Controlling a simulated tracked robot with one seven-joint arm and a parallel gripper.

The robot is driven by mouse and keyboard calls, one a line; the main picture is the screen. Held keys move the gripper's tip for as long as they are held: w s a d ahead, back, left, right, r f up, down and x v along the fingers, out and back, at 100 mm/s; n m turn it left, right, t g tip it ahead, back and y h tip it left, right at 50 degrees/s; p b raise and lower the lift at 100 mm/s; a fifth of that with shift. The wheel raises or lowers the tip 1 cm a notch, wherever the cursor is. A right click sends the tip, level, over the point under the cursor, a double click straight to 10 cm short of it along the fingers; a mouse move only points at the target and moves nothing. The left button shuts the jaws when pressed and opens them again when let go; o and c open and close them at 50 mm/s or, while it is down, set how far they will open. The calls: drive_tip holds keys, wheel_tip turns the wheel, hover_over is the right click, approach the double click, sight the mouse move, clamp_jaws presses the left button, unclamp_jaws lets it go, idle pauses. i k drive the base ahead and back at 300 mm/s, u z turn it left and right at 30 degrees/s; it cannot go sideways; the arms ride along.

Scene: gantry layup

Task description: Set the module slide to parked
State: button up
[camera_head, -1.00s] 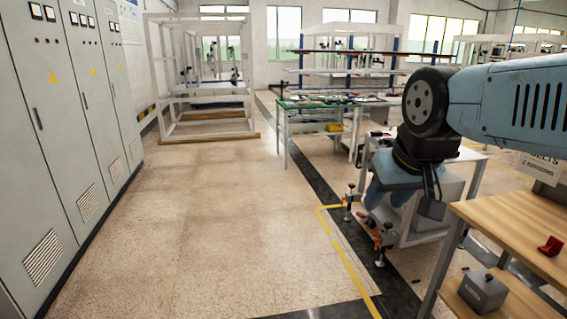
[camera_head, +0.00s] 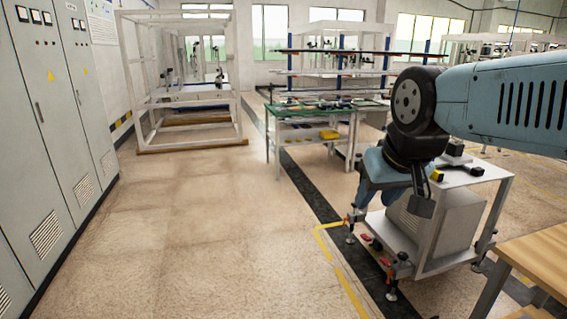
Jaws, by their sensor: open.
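I cannot single out the module slide in this view. A white open frame (camera_head: 238,100) with rails stands on wooden skids at the back left, with small dark devices inside it. My arm reaches in from the right, and my gripper (camera_head: 421,198) hangs at its end, partly hidden by my wrist. The gripper is open and no object shows in it. It appears in front of a white wheeled cart (camera_head: 488,180), and I cannot tell the gap between them.
Grey cabinets (camera_head: 60,130) line the left wall. A green-topped bench (camera_head: 300,112) stands mid-scene, with shelving (camera_head: 340,72) behind it. A wooden table (camera_head: 545,262) is at the lower right. The floor (camera_head: 190,220) between cabinets and the yellow line is clear.

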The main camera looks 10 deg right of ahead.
sight(452, 155)
drive_tip(key=z, duration=0.2)
drive_tip(key=i, duration=1.1)
drive_tip(key=z, duration=0.65)
drive_tip(key=i, duration=1.45)
drive_tip(key=z, duration=0.45)
